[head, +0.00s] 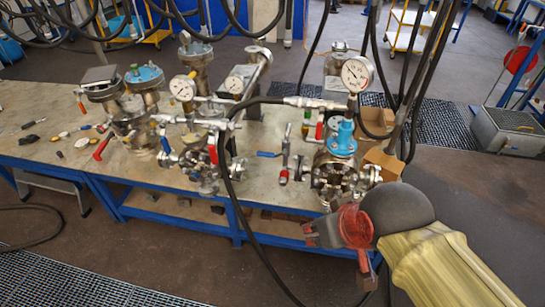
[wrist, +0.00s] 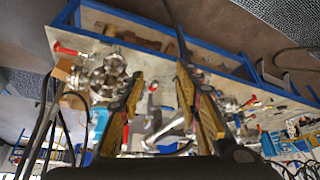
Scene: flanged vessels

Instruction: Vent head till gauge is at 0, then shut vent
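A flanged steel vessel (head: 340,178) with a blue head (head: 343,138) stands at the right end of the bench. A round white-faced gauge (head: 357,73) is above it; its reading is too small to tell. A red handle (head: 320,128) is on the fitting left of the head. Which valve is the vent cannot be told. My gripper (head: 338,250) is in front of and below this vessel. In the wrist view my gripper (wrist: 158,72) is open and empty, its fingers apart. The vessel's flange (wrist: 108,76) shows left of the fingers, beside a red handle (wrist: 65,48).
Other flanged vessels stand left, one with a gauge (head: 182,88) and one with a blue top (head: 143,76). A black hose (head: 232,190) hangs over the bench front. Loose red-handled (head: 283,176) parts lie mid-bench. A cardboard box (head: 384,160) is behind right.

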